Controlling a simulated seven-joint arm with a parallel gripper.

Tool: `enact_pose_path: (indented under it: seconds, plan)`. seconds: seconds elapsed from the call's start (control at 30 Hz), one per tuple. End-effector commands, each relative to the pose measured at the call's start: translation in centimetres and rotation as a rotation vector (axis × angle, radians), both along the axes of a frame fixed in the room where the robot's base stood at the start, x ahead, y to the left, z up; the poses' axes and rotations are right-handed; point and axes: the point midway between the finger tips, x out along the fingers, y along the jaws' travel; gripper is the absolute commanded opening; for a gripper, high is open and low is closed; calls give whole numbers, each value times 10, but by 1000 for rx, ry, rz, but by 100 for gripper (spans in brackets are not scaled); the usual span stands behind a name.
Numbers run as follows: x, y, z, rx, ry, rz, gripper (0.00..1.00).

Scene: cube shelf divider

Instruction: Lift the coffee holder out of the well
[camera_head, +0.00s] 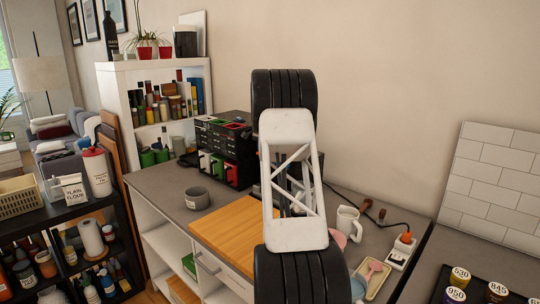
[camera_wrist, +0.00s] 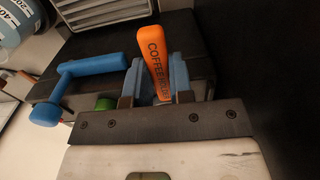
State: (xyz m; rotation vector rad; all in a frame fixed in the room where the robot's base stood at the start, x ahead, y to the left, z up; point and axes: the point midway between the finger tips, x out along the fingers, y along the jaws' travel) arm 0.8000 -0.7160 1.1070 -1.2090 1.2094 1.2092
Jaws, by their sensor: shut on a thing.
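The coffee holder (camera_wrist: 157,62) shows in the wrist view as an orange handle with dark lettering that begins "COFFEE". My gripper (camera_wrist: 160,88) is shut on it, with a blue-padded finger on each side. The handle leans slightly to the left, and its far end sticks out past the fingers. The holder's lower part and the well are hidden, so I cannot tell how deep it sits. In the head view my own arm covers the gripper and the holder.
A blue handle (camera_wrist: 90,68) lies left of my gripper over a dark box (camera_wrist: 110,40). In the head view, a black organiser (camera_head: 226,150), grey bowl (camera_head: 197,198), wooden board (camera_head: 228,232) and white mug (camera_head: 347,224) stand on the counter around my arm.

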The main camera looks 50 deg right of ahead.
Motion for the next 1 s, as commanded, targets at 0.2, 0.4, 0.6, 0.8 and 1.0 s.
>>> enact_pose_path:
  seconds: [0.2,0.4,0.6,0.8,1.0]
  plan:
    - [0,0,1,0,-1,0,0]
    - [0,0,1,-1,-1,0,0]
    - [0,0,6,-1,-1,0,0]
    - [0,0,14,-1,-1,0,0]
    - [0,0,21,-1,-1,0,0]
